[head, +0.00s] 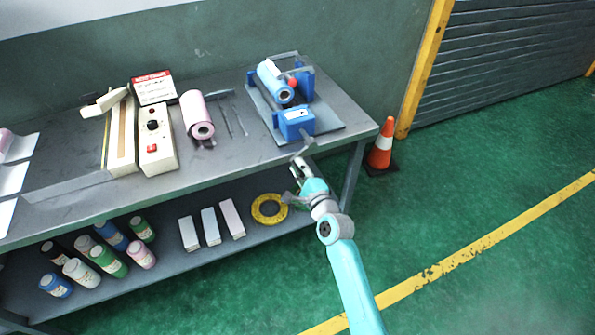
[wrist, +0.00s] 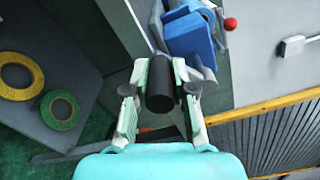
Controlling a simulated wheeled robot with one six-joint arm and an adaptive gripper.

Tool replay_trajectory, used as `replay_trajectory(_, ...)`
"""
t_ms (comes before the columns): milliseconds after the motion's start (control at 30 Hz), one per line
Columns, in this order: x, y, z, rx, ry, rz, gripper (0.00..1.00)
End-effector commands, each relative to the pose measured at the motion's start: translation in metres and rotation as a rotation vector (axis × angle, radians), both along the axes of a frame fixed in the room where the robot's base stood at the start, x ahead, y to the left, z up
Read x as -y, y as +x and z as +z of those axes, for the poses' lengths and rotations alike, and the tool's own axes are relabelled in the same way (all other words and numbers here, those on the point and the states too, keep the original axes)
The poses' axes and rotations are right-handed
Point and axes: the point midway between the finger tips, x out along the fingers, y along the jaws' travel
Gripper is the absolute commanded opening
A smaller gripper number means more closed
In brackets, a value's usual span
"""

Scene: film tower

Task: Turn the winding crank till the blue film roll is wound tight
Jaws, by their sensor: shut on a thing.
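The winder stands on the right end of the workbench. Its blue film roll (head: 270,84) lies on the blue frame at the back, and I cannot tell how tight the film is. A blue box (head: 297,122) sits at the winder's front and also shows in the wrist view (wrist: 188,36). The winding crank (head: 308,136) sticks out from this box, past the bench's front edge. In the wrist view its dark round handle (wrist: 160,88) lies between the two fingers. My gripper (head: 301,168) is shut on this handle; it fills the middle of the wrist view (wrist: 161,76).
A red knob (head: 292,83) stands beside the film roll. A pink roll (head: 197,115) and a white sealer (head: 156,140) lie on the bench (head: 225,152). Bottles, boxes and a yellow tape ring (head: 257,214) are on the shelf below. A traffic cone (head: 382,149) stands to the right.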

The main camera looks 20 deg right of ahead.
Motion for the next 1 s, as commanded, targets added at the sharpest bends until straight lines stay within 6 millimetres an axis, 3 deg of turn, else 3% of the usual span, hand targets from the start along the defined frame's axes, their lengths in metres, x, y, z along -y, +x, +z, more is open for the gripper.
replay_trajectory(300,0.0017,-0.0003,0.005,-0.003,0.105,0.002,0.0)
replay_trajectory(800,0.0018,-0.0001,0.0064,-0.003,0.121,0.003,0.0)
replay_trajectory(833,0.0018,-0.0001,0.0065,-0.003,0.121,0.003,0.29)
replay_trajectory(900,0.0021,-0.0001,0.0065,-0.002,0.121,0.003,0.47)
replay_trajectory(1000,0.0024,-0.0001,0.0069,-0.001,0.121,0.002,0.5)
